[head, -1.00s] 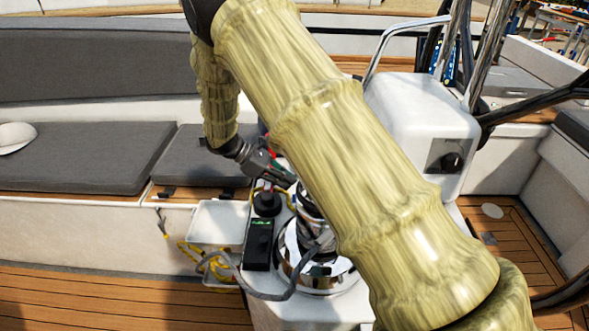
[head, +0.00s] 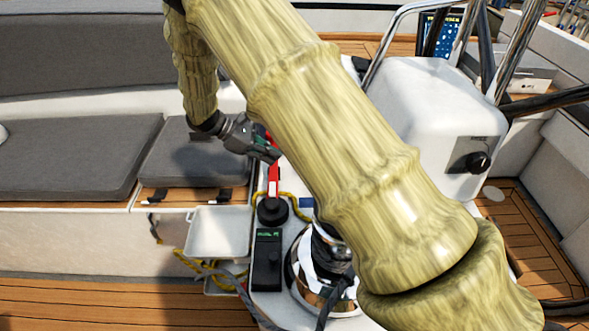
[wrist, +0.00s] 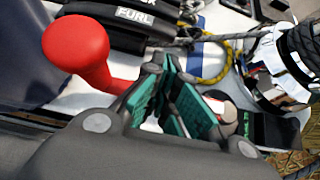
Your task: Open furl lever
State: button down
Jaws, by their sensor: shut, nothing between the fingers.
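The black lever marked FURL (wrist: 133,15) is at the top of the wrist view, beside another black lever with a partly cut-off label. My gripper (wrist: 180,105) is below it, apart from it, with its teal-padded fingers shut and empty. A red rounded knob (wrist: 75,45) stands close to the left of my fingers. In the head view my gripper (head: 272,153) is above the white console, near an upright red handle (head: 273,182). I cannot make out the FURL lever in the head view; my arm covers much of the console.
A chrome winch (head: 305,270) stands on the console, with a black control box (head: 267,262) to its left. Yellow and grey ropes lie around them. A white open bin (head: 219,232) is on the console's left side. Grey seat cushions (head: 70,155) are further left.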

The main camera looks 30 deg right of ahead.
jog(key=shift+w+f, duration=0.2)
jog(key=shift+f, duration=0.2)
jog(key=shift+d+f, duration=0.2)
jog(key=p+x, duration=0.1)
jog(key=x, duration=0.8)
jog(key=shift+s+d+r, duration=0.1)
jog(key=shift+s, duration=0.15)
